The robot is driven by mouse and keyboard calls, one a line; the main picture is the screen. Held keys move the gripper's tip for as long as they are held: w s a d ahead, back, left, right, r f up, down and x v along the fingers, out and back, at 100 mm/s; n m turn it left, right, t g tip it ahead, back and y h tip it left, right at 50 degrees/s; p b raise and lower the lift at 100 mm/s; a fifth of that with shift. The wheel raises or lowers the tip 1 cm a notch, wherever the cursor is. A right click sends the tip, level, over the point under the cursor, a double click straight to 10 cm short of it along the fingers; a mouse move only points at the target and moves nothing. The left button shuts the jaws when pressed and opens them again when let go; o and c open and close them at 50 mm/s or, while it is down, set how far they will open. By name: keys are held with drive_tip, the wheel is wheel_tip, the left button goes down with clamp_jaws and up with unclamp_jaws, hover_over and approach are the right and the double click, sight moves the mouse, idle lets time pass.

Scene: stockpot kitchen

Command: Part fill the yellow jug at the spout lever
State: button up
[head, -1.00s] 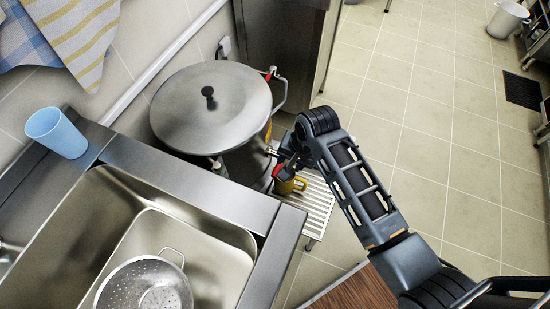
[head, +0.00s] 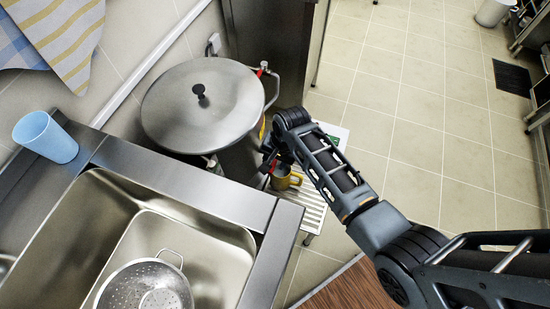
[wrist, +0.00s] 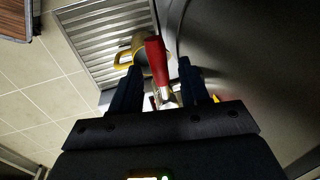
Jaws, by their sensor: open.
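The yellow jug (head: 283,178) stands on the slatted rack at the foot of the large steel stockpot (head: 205,108); it looks upright. In the wrist view the jug (wrist: 122,60) is partly hidden behind the red spout lever (wrist: 157,60). In the head view a bit of red at the spout (head: 268,167) shows beside my gripper (head: 272,155). In the wrist view my gripper (wrist: 160,82) is open, with one finger on each side of the lever's lower part. I cannot tell whether the fingers touch it. The jug's inside is too small to read.
The slatted rack (head: 312,212) is beside the pot. A steel sink (head: 110,215) holding a colander (head: 147,288) is at lower left, with a blue cup (head: 45,137) on its rim. Tiled floor (head: 430,110) is clear to the right.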

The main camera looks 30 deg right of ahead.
clamp_jaws()
idle(0.3)
idle(0.4)
